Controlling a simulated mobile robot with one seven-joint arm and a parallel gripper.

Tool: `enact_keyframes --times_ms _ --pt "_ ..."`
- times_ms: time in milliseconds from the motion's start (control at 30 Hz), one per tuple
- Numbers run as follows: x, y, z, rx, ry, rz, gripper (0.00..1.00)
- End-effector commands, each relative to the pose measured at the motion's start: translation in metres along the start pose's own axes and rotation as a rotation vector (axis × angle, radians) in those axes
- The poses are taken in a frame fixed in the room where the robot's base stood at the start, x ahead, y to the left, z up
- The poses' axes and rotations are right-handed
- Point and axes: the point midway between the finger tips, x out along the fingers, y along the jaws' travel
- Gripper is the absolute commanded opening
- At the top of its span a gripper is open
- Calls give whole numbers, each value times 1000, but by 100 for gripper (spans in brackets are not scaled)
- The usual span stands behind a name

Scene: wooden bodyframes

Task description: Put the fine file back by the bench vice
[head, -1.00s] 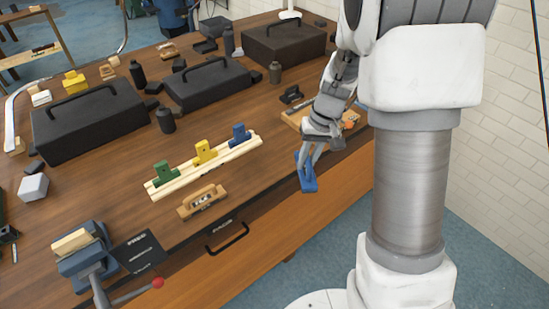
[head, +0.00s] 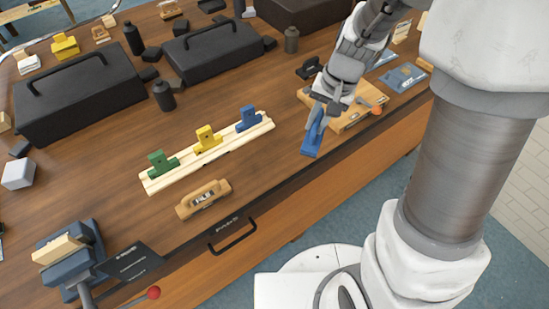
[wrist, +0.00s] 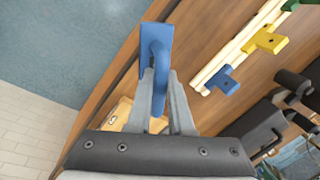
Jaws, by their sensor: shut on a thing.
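The bench vice (head: 67,252) stands at the front left with pale jaw blocks and a red-knobbed lever. A dark labelled panel (head: 130,262) lies beside it.
A pale rail (head: 205,152) with green, yellow and blue clamps lies between my gripper and the vice. A wooden level-like block (head: 203,199) lies in front of it. Black toolboxes (head: 80,95) stand behind. A wooden board (head: 350,118) lies by my gripper.

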Motion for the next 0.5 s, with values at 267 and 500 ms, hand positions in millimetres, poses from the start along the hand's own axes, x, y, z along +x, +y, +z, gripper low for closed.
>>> enact_keyframes --times_ms 267,500 --pt "15 -7 50 346 71 -5 0" --pt "22 -7 74 536 107 -5 0"
